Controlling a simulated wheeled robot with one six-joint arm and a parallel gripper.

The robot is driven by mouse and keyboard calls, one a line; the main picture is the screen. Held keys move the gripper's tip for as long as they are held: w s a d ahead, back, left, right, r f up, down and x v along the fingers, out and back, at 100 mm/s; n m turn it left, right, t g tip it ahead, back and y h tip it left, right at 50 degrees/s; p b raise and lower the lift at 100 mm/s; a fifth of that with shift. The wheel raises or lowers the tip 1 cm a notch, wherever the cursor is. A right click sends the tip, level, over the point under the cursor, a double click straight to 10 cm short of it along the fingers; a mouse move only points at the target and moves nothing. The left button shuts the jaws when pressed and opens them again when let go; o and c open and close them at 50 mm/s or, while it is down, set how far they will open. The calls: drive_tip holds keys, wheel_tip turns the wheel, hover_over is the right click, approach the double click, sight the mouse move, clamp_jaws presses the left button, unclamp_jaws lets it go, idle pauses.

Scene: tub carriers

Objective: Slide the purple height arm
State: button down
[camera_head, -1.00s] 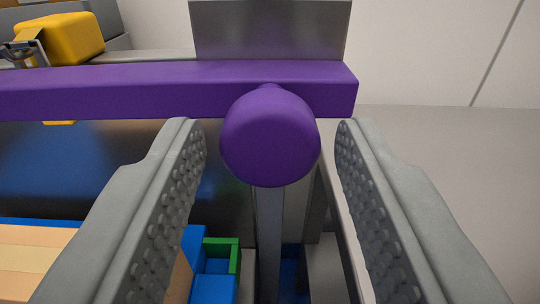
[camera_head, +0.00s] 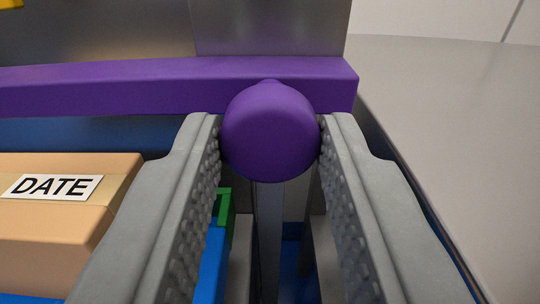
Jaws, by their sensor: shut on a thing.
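The purple height arm (camera_head: 150,88) is a long bar across the upper part of the view, ending at the right. A round purple knob (camera_head: 269,135) sticks out toward me near its right end. My gripper (camera_head: 270,138) is shut on this knob, one textured grey finger touching each side. The bar's left end is outside the view. A grey metal upright (camera_head: 268,235) runs down below the knob, partly hidden between the fingers.
A cardboard box (camera_head: 50,225) with a DATE label sits at lower left. Blue and green parts (camera_head: 222,215) show beside the left finger. A grey metal panel (camera_head: 270,28) stands behind the bar. A grey surface (camera_head: 450,130) lies at the right.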

wheel_tip(320, 180, down, 7)
idle(0.3)
drive_tip(key=c, duration=1.1)
unclamp_jaws()
drive_tip(key=shift+o, duration=0.2)
drive_tip(key=shift+s, duration=0.1)
drive_tip(key=s, duration=1.7)
drive_tip(key=shift+s, duration=0.1)
